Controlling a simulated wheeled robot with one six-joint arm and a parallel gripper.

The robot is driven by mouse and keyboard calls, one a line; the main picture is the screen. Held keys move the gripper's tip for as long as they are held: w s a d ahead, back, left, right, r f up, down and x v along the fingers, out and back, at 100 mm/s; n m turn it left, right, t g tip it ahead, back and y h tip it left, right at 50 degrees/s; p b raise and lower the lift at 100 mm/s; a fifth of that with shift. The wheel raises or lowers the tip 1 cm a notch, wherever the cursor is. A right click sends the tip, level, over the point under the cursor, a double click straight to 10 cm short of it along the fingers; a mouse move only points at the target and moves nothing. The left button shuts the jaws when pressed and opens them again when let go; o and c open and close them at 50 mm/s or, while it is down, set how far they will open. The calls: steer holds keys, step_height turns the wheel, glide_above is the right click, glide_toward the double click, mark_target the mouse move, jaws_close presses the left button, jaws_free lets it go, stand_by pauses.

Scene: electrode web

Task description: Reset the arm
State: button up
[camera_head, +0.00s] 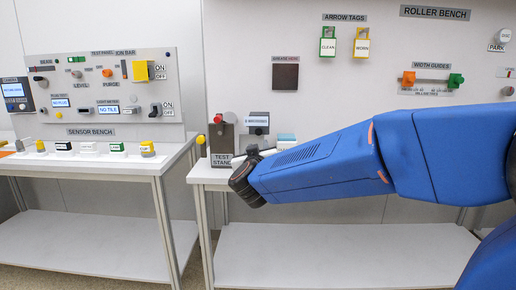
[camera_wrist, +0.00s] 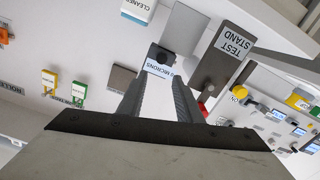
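My gripper (camera_wrist: 158,82) shows in the wrist view with its two dark fingers apart and nothing visibly held between them. A block with a "microns" label (camera_wrist: 157,68) appears beyond the fingertips, in line with the gap; I cannot tell how far off it is. In the head view my blue arm reaches left across the right-hand bench, its dark wrist end low in front of the test stand (camera_head: 222,145). The fingers are mostly hidden there. The microns block (camera_head: 258,118) stands behind, right of the test stand, which also shows in the wrist view (camera_wrist: 216,72).
The right bench (camera_head: 207,175) holds the test stand, with a red knob (camera_head: 218,119) on it. A cleaner box (camera_wrist: 138,9) is near. The sensor bench (camera_head: 90,165) stands left, with several small blocks on it. Tags and width guides hang on the wall.

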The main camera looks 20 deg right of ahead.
steer(key=s+a+f+n+g+y, duration=0.1)
steer(key=s+f+n+g+y, duration=0.1)
steer(key=s+f+y, duration=0.35)
steer(key=s+a+f+n+g+y, duration=0.1)
steer(key=s+a+f+g+y, duration=0.15)
steer(key=s, duration=0.65)
steer(key=s+d+f+g, duration=0.2)
steer(key=s+d+f, duration=0.1)
steer(key=s, duration=0.5)
steer(key=s+d+f+m+g+h, duration=0.1)
steer(key=s+d+f+g, duration=0.2)
steer(key=s, duration=0.5)
steer(key=s+d+f+m+g+h, duration=0.1)
steer(key=s+d+f+g, duration=0.2)
steer(key=s+f, duration=0.4)
steer(key=shift+s+d, duration=0.6)
steer(key=shift+d, duration=0.2)
